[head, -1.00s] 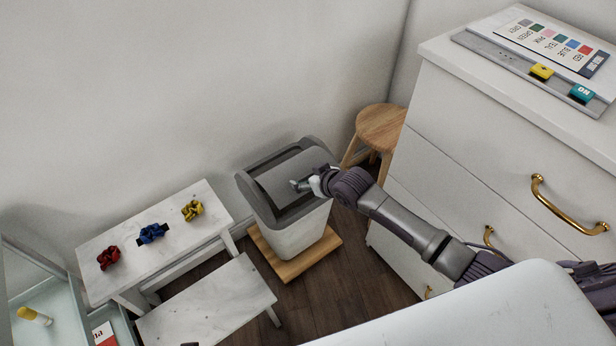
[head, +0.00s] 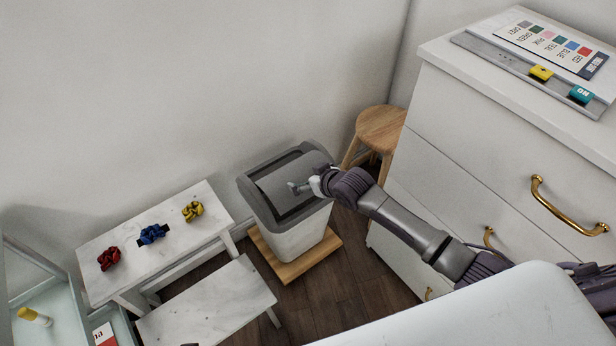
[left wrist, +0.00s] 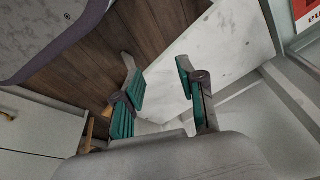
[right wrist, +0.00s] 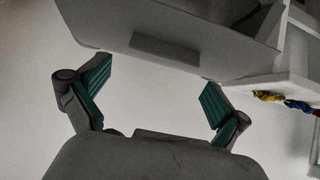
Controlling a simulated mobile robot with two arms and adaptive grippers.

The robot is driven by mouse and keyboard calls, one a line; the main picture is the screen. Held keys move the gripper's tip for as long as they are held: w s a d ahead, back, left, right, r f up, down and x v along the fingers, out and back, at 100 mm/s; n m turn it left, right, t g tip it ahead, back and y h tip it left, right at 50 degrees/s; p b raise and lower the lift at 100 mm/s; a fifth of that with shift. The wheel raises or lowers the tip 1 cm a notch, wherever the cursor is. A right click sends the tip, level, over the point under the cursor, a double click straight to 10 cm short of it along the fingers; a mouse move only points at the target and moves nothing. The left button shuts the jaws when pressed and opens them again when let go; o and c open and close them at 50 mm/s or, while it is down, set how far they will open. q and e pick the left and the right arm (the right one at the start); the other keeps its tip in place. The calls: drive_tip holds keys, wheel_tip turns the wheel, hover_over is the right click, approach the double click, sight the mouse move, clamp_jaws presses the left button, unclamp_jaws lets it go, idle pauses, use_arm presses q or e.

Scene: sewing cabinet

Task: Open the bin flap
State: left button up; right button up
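The bin (head: 296,240) is pale with a dark grey rim and stands on a wooden board. In the right wrist view the right gripper (right wrist: 155,73) is open and empty, with a grey bin part (right wrist: 215,30) bearing a darker rectangle just beyond the fingertips. My left gripper (left wrist: 156,62) is open and empty above a white marbled surface (left wrist: 222,45), away from the bin.
A white bench (head: 110,243) with red, blue and yellow scrunchies stands left of the bin, with a lower white step (head: 215,300) in front. A wooden stool (head: 381,128) and white drawer cabinet (head: 480,130) stand close on the right. Dark floor (head: 350,275) shows between.

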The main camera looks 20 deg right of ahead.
drive_tip(key=shift+f, duration=0.1)
drive_tip(key=shift+s, duration=0.15)
drive_tip(key=v, duration=1.1)
drive_tip(key=shift+s+r, duration=0.2)
drive_tip(key=shift+r, duration=0.2)
drive_tip(key=shift+d, duration=0.1)
